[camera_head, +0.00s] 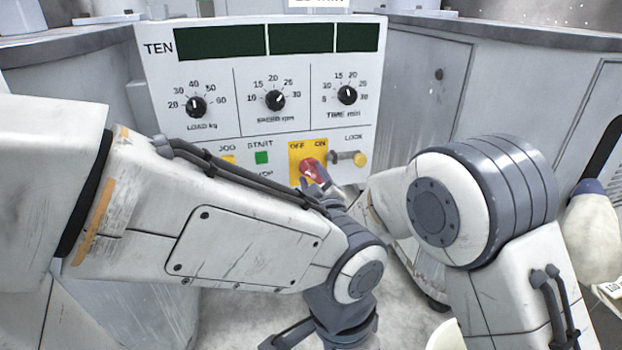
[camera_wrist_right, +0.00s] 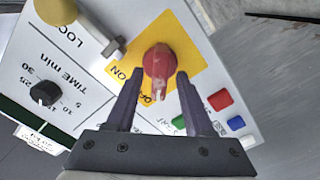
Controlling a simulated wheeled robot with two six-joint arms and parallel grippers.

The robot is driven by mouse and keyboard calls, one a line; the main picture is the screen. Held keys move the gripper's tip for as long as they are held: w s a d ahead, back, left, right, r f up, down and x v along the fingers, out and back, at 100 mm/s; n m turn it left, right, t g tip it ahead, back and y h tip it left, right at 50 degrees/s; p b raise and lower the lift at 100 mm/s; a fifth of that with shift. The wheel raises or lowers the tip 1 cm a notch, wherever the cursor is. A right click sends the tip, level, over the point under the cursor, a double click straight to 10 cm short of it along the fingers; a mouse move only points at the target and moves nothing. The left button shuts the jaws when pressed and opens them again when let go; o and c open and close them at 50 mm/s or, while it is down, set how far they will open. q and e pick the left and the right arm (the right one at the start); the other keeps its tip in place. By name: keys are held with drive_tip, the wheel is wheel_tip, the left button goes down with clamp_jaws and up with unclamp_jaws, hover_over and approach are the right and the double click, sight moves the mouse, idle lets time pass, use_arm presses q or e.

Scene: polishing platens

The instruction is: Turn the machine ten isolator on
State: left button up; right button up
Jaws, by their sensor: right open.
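The isolator is a red rotary knob (camera_head: 312,169) on a yellow plate (camera_head: 295,152) marked OFF and ON, low on the front panel of the machine labelled TEN (camera_head: 158,48). In the right wrist view, the pale end of the knob (camera_wrist_right: 158,66) points toward the OFF mark. My right gripper (camera_wrist_right: 160,76) is open, its two dark fingers on either side of the knob with gaps visible. In the head view, the right gripper (camera_head: 314,183) is at the knob and partly covers it.
A yellow-ended lock pin (camera_head: 358,158) sticks out just right of the isolator. A green start button (camera_head: 261,157) is to its left. Dials, including the time dial (camera_head: 347,95), sit above. A grey cabinet (camera_head: 425,85) stands to the right. My left arm hides the panel's lower left.

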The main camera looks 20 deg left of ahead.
drive_tip(key=shift+x, duration=0.85)
clamp_jaws()
drive_tip(key=shift+m, duration=0.4)
drive_tip(key=m, duration=0.3)
drive_tip(key=shift+m, duration=0.3)
drive_tip(key=m, duration=0.2)
drive_tip(key=m+b, duration=0.1)
drive_tip(key=m, duration=0.1)
drive_tip(key=shift+w+d+m, duration=0.1)
drive_tip(key=shift+d+m, duration=0.05)
drive_tip(key=shift+m, duration=0.15)
drive_tip(key=m, duration=0.4)
drive_tip(key=shift+b, duration=0.4)
drive_tip(key=m+b, duration=0.1)
drive_tip(key=m, duration=0.3)
drive_tip(key=shift+d+m, duration=0.1)
drive_tip(key=shift+m, duration=0.5)
